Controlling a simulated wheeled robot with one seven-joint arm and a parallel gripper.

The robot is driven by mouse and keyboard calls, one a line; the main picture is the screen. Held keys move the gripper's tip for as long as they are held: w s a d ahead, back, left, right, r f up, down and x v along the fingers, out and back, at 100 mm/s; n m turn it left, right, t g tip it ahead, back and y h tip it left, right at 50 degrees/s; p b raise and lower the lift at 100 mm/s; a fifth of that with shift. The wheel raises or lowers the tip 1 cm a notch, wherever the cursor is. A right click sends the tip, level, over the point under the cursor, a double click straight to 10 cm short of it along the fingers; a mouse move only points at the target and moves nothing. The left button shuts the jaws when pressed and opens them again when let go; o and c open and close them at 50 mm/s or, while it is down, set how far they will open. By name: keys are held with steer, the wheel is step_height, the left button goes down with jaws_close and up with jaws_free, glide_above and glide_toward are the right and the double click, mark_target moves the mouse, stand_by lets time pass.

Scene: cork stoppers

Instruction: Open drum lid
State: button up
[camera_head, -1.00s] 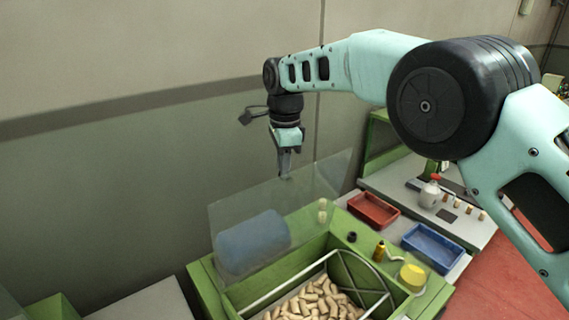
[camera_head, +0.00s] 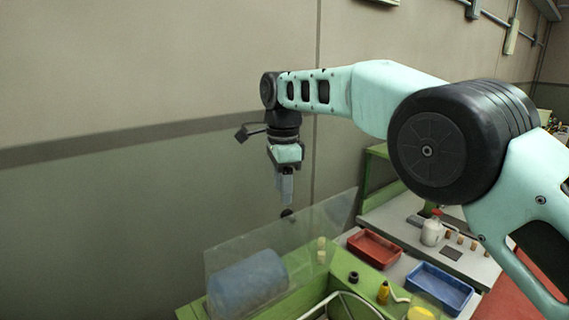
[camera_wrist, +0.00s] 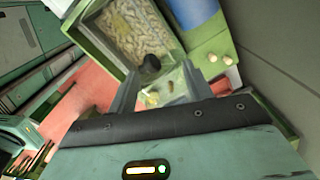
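The clear lid panel (camera_head: 235,255) stands raised and tilted at the back of the green cork machine (camera_head: 300,300). A round black knob (camera_head: 287,213) sits at its upper edge and also shows in the wrist view (camera_wrist: 150,63). My gripper (camera_head: 286,203) is just above the knob, pointing down, with a small gap seeming to lie between them. In the wrist view my fingers (camera_wrist: 160,95) are apart with nothing between their tips. The corks (camera_wrist: 140,35) lie in the open box; in the head view they are below the frame.
A blue cylinder (camera_head: 250,280) lies behind the clear panel. The wall rises close at the back left.

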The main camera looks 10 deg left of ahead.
step_height(320, 180, up, 8)
steer(key=shift+d+p, duration=0.25)
steer(key=shift+p, duration=0.15)
steer(key=shift+s+r, duration=0.1)
